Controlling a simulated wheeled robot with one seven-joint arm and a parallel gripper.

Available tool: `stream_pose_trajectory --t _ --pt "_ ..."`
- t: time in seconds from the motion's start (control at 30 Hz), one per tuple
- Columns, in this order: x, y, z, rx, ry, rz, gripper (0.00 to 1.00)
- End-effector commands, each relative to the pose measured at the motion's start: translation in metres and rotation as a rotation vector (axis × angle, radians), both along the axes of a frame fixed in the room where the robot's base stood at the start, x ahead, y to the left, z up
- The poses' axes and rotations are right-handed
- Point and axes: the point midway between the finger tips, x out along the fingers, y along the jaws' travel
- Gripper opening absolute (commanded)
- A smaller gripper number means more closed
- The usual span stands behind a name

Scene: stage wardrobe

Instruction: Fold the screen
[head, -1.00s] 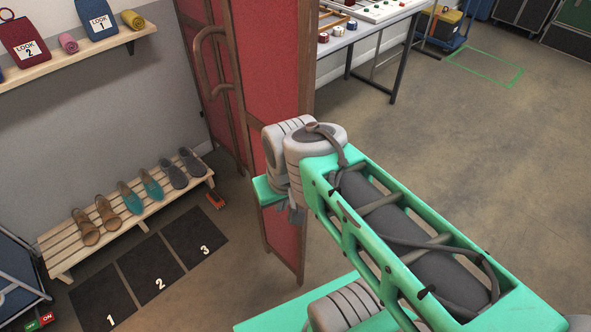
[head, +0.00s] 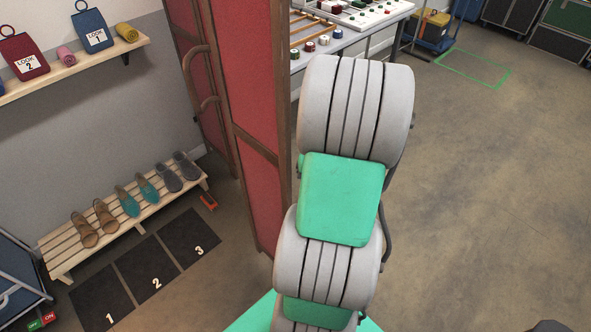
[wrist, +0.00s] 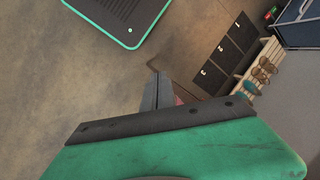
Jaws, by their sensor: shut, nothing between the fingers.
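The folding screen (head: 262,120) has red panels in brown wooden frames and stands upright left of centre in the head view. Its panels meet at an angle, and a curved brown handle (head: 186,66) is on the farther panel. My raised arm stands just right of the near panel and hides my gripper in the head view. In the wrist view my gripper (wrist: 158,88) is shut and empty. A small reddish patch, possibly the screen, shows beside the fingertips; contact cannot be told.
A slatted bench (head: 72,242) with several shoes stands at the left, beside numbered black mats (head: 183,235). A wall shelf (head: 85,65) holds bags and rolls. A table (head: 345,38) with small items stands behind the screen. Open floor (head: 480,190) lies to the right.

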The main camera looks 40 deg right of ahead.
Motion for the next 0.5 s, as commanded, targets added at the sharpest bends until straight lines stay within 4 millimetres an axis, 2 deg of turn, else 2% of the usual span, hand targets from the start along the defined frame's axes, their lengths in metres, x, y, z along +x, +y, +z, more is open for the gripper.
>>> stream_pose_trajectory --t 0.03,0.1,0.2,0.33,0.5 --pt "0.012 -0.026 0.007 0.037 -0.075 0.037 0.0" --pt "0.036 -0.048 0.018 0.066 -0.205 0.169 0.0" --pt "0.055 -0.08 0.035 0.081 -0.378 0.357 0.0" --pt "0.055 -0.109 0.05 0.071 -0.549 0.572 0.0" --pt "0.05 -0.118 0.054 0.056 -0.634 0.7 0.0"
